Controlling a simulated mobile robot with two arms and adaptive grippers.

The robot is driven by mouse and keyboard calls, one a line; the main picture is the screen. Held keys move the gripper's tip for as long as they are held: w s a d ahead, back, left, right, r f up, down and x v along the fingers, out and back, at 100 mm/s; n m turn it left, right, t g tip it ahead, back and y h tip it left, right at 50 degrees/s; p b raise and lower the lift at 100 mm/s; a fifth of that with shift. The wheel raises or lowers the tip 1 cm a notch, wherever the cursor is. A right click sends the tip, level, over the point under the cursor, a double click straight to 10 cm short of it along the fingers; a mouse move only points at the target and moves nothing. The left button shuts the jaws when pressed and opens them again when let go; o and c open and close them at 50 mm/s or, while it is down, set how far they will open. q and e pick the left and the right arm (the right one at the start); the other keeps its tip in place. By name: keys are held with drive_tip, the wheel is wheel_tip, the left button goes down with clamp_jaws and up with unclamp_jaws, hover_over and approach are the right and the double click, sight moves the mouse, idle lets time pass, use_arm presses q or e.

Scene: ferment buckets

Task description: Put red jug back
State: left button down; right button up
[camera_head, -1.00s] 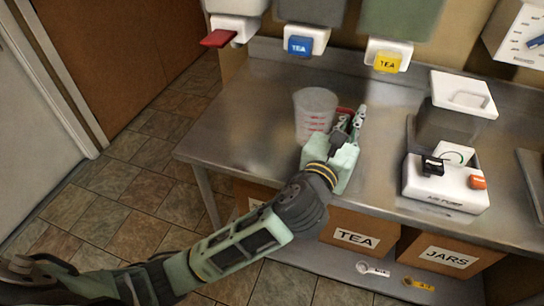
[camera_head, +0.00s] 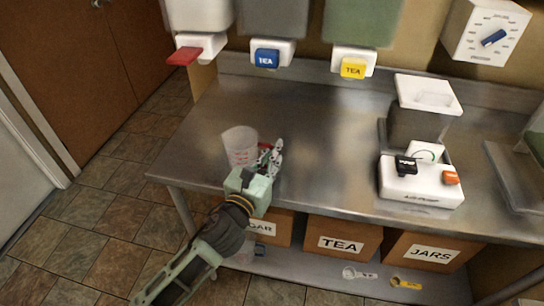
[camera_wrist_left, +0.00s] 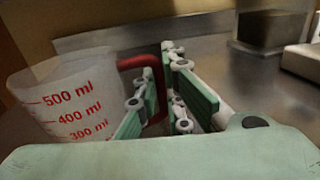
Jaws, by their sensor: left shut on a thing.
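The red jug (camera_head: 241,147) is a clear measuring jug with red markings and a red handle. It is at the left part of the steel counter in the head view, tilted a little. In the left wrist view the jug (camera_wrist_left: 72,105) fills the left side, with its red handle (camera_wrist_left: 150,68) between my fingers. My left gripper (camera_head: 271,158) is shut on the handle; its fingers also show in the left wrist view (camera_wrist_left: 170,100). Whether the jug's base touches the counter I cannot tell. My right gripper is not in view.
Dispensers with a red tap (camera_head: 184,56), a blue tap (camera_head: 267,58) and a yellow tap (camera_head: 353,67) hang behind the counter (camera_head: 310,130). A white air pump (camera_head: 420,185) stands at right. Boxes marked TEA (camera_head: 341,243) and JARS (camera_head: 431,252) sit below. The counter's middle is clear.

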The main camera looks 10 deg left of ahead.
use_arm(q)
drive_tip(key=shift+f, duration=0.2)
drive_tip(key=c, duration=1.9)
unclamp_jaws()
drive_tip(key=shift+o, duration=0.2)
drive_tip(key=shift+r, duration=0.2)
drive_tip(key=b+v, duration=0.1)
drive_tip(key=v, duration=1.1)
drive_tip(key=shift+b, duration=0.4)
